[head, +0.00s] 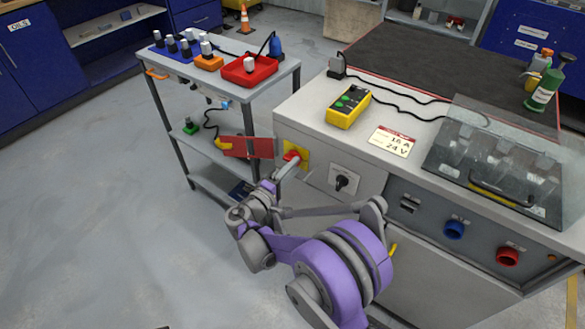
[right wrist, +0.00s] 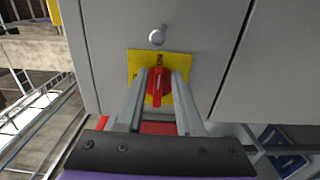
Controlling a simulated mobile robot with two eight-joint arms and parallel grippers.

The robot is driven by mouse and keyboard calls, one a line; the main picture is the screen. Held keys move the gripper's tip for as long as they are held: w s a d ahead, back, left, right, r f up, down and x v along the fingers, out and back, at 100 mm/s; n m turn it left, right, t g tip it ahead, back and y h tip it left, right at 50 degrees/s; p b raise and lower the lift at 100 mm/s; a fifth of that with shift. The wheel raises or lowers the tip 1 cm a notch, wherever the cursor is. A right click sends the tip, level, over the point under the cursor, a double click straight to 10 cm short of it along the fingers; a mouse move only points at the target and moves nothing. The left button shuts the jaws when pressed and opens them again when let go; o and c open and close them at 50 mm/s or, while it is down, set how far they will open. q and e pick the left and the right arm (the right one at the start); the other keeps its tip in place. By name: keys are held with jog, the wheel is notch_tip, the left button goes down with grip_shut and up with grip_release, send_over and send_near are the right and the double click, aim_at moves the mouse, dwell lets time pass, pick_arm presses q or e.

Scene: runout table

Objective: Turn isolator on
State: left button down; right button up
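The isolator is a red rotary handle (right wrist: 158,84) on a yellow square plate (right wrist: 137,66) on the grey cabinet front. In the head view its yellow plate (head: 300,152) is at the cabinet's left end, partly covered by my gripper. My right gripper (head: 290,162) reaches it from the front left. In the right wrist view its two fingers (right wrist: 160,88) lie one on each side of the red handle, with no clear gap, and seem closed on it. The handle looks about upright there. The plate's lettering is too small to read. My left gripper is not in view.
A red panel (head: 247,147) with a yellow end juts out left of the isolator. A black rotary switch (head: 342,182) is just right of it. A yellow pendant box (head: 348,107) lies on the cabinet top. A grey trolley (head: 288,68) with padlocks stands behind left.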

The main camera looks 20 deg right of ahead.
jog(key=shift+o, duration=0.2)
jog(key=p+v, duration=0.1)
jog(key=v, duration=0.9)
jog(key=shift+s+a, duration=0.3)
